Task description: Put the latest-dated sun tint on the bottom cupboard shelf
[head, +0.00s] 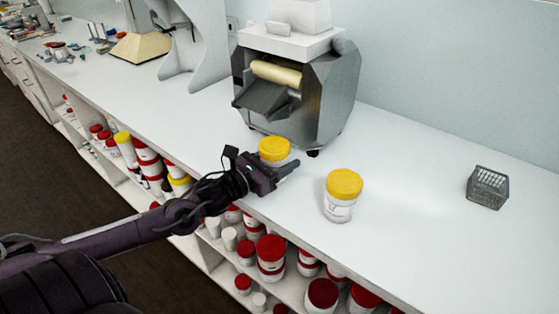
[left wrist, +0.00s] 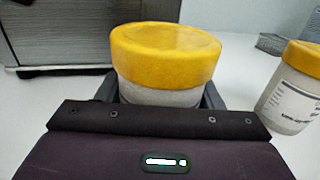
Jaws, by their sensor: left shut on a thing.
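A white jar with a yellow lid (head: 274,149) stands upright on the white counter in front of the mill. My left gripper (head: 285,168) is shut on this jar; in the left wrist view the jar (left wrist: 165,55) sits between the two fingers. A second white jar with a yellow lid (head: 342,195) stands on the counter to the right, apart from the gripper. Its label shows in the left wrist view (left wrist: 293,95), but the print is too small to read. My right gripper is not in view.
The grey mill (head: 300,85) stands behind the held jar. A grey wire basket (head: 488,188) is at the right. Open shelves below the counter hold several red-lidded jars (head: 270,252) and some yellow-lidded ones (head: 179,184). The counter between second jar and basket is clear.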

